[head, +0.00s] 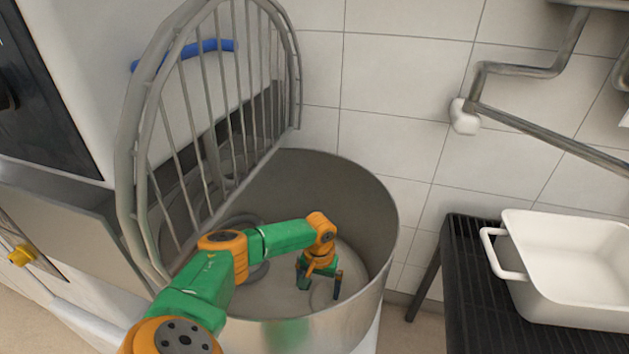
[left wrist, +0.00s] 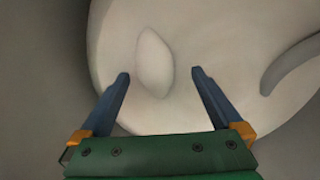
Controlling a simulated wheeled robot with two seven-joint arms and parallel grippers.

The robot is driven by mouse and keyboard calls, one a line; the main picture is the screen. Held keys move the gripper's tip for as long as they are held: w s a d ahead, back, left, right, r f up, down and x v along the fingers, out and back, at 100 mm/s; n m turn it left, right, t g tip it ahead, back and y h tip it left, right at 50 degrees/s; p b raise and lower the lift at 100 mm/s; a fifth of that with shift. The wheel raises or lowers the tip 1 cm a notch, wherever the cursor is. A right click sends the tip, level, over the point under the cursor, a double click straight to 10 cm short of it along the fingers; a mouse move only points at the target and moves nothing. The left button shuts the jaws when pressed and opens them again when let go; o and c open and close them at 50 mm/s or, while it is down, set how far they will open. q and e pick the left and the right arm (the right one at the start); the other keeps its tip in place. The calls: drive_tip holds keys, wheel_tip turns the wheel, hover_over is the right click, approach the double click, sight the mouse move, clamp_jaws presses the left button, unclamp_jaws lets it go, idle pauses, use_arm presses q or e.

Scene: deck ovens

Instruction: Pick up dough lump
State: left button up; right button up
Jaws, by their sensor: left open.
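The dough lump (left wrist: 153,62) is a pale, smooth oval on a larger pale surface inside the bowl in the left wrist view. My left gripper (left wrist: 160,74) is open, and in that picture the lump shows between its two blue fingers with a gap on each side. In the head view my left gripper (head: 321,286) points down inside the large metal mixer bowl (head: 365,205). I cannot make out the lump clearly there, and I cannot tell how far above it the fingertips are. My right gripper is not in view.
The bowl's barred guard (head: 215,120) stands raised at the left. A curved mixer hook (left wrist: 290,65) lies right of the lump in the left wrist view. A white tub (head: 570,275) stands on a black rack (head: 465,280) at the right. A pipe with a tap crosses the tiled wall.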

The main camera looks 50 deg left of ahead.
sight(320, 293)
use_arm(q)
drive_tip(key=f+b, duration=0.1)
drive_tip(key=f, duration=0.1)
drive_tip(key=f+b, duration=0.1)
drive_tip(key=f, duration=0.2)
drive_tip(key=shift+w+d+f, duration=0.1)
drive_tip(key=shift+w, duration=0.1)
drive_tip(key=shift+c, duration=0.2)
clamp_jaws()
